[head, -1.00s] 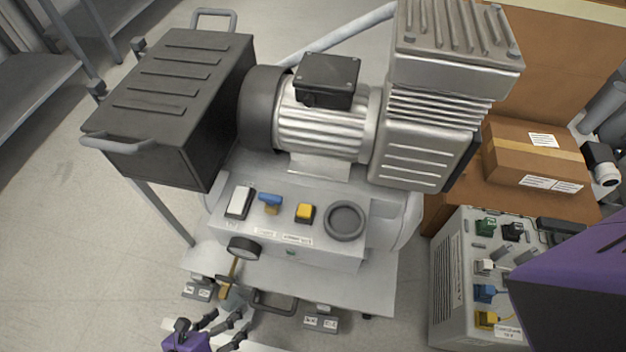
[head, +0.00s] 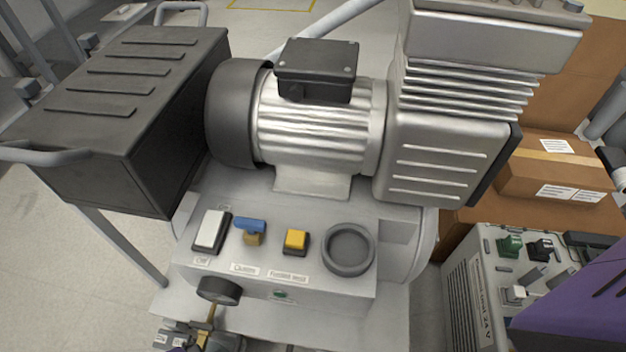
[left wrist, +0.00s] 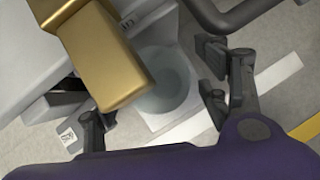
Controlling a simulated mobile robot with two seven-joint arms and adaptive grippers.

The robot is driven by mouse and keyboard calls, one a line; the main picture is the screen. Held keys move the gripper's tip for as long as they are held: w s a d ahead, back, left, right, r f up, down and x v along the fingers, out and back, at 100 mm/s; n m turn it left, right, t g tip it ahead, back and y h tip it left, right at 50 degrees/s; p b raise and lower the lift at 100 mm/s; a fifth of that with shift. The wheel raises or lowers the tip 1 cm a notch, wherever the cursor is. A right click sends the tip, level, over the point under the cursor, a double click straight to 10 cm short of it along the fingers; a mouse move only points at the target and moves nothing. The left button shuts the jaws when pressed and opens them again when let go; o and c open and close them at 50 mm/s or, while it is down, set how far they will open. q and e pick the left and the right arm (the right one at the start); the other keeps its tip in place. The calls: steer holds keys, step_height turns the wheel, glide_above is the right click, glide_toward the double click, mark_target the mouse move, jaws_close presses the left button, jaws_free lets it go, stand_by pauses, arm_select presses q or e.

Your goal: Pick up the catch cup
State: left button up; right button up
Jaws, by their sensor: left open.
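The catch cup (left wrist: 172,82) is a round, translucent grey-blue cup in the left wrist view, below a brass drain fitting (left wrist: 105,55). The brass fitting hides part of the cup's left side. My left gripper (left wrist: 152,105) is open, its dark fingers spread to either side of the cup in the picture. I see nothing held between them. Whether the fingers touch the cup I cannot tell. In the head view the brass fitting (head: 208,322) shows at the bottom edge, under the gauge; the cup is not clearly visible there. My right gripper is out of view.
The compressor's panel (head: 330,285) carries a white switch (head: 210,231), a blue-handled valve (head: 250,226), a yellow button (head: 295,241) and a round holder (head: 348,250). A black gauge (head: 219,290) juts out in front. A dark bar (left wrist: 245,15) runs close to the left gripper's fingers.

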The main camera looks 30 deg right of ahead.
arm_select(q)
steer(key=shift+w+d+f, duration=0.1)
steer(key=shift+f, duration=0.2)
steer(key=shift+r, duration=0.1)
steer(key=c, duration=1.2)
steer(key=shift+r, duration=0.15)
